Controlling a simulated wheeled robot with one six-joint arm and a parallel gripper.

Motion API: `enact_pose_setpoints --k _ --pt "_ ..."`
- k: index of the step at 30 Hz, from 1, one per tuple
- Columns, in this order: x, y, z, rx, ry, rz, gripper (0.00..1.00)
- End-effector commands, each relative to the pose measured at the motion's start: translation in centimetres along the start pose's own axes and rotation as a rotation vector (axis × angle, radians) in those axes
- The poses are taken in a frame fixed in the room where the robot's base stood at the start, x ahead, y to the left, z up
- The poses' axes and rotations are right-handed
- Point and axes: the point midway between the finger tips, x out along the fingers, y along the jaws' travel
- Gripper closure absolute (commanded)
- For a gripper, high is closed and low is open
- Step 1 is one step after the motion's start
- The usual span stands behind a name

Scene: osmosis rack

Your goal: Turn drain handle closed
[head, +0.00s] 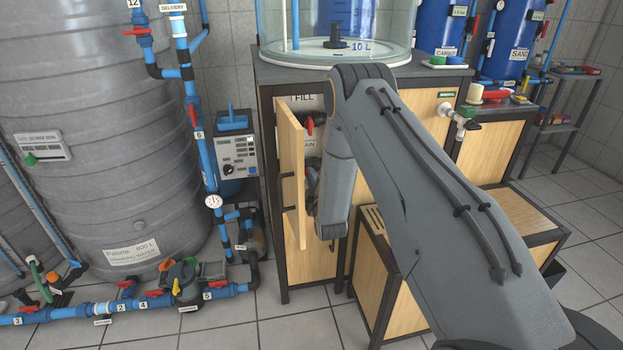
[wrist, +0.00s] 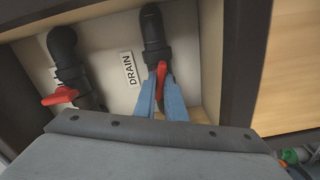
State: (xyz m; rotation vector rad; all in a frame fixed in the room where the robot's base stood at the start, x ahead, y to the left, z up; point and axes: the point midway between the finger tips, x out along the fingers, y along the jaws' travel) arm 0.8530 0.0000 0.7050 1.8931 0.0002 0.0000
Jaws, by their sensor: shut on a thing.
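The red drain handle (wrist: 161,76) is on a dark vertical pipe beside the DRAIN label (wrist: 129,69) in the wrist view. My gripper (wrist: 161,84) has its two blue fingers on either side of the handle and is shut on it. The handle points roughly along the pipe, slightly tilted; its lower part lies between the fingers. In the head view my arm reaches into the open cabinet (head: 292,180), and the gripper and drain handle are largely hidden behind it.
A second red handle (wrist: 60,95) sits on the pipe to the left; it also shows under the FILL label (head: 310,124). The open wooden door (head: 291,165) stands left of my arm. A glass tank (head: 335,30) stands on top of the cabinet.

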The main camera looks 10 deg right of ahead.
Motion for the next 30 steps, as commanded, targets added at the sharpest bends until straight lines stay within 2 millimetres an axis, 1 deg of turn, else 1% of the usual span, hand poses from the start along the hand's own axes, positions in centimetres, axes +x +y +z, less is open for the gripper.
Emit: enact_pose_setpoints --k 30 --pt "-0.03 -0.04 0.04 0.954 -0.001 0.000 1.00"
